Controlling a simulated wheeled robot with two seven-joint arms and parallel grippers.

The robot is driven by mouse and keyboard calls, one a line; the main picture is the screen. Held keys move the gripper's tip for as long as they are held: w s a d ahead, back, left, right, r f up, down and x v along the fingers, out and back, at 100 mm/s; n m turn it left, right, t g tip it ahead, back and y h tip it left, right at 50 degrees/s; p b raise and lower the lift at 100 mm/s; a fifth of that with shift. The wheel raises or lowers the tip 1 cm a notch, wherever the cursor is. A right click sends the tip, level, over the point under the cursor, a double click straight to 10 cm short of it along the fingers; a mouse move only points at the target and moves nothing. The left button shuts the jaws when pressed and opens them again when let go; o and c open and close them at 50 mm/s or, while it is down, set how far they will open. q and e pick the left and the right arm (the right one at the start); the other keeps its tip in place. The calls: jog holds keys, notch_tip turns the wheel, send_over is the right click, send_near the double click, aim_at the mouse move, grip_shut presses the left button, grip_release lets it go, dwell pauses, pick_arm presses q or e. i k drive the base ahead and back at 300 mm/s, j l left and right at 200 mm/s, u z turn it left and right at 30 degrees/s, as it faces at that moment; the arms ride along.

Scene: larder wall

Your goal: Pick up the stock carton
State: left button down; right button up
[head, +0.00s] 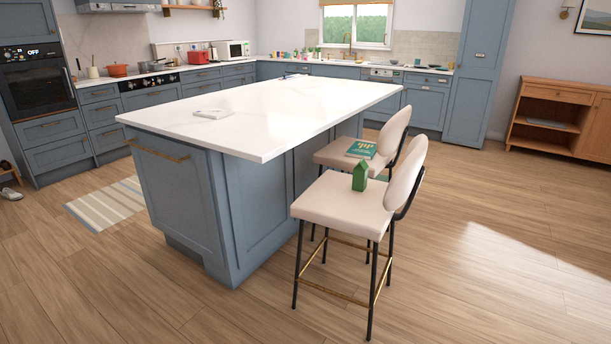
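A small green carton (360,177) with a gabled top stands upright on the cream seat of the front stool (330,203), close to its backrest. It is the only carton I can make out clearly, and I cannot read a label on it. Neither of my grippers is in view.
A green book (362,149) lies on the rear stool (332,155). A blue island (255,205) with a white top stands left of the stools. Wooden floor (480,260) is clear in front and to the right. A striped rug (108,204) lies at left.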

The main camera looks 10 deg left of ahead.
aim_at(360, 178)
jog(key=i+j+u, duration=0.1)
jog(key=i+j, duration=0.15)
jog(key=i, duration=0.25)
jog(key=i+j, duration=0.2)
jog(key=i, duration=0.35)
jog(key=i+j+u, duration=0.15)
jog(key=i, duration=0.35)
jog(key=i+j, duration=0.25)
jog(key=i, duration=0.3)
jog(key=k+u, duration=0.05)
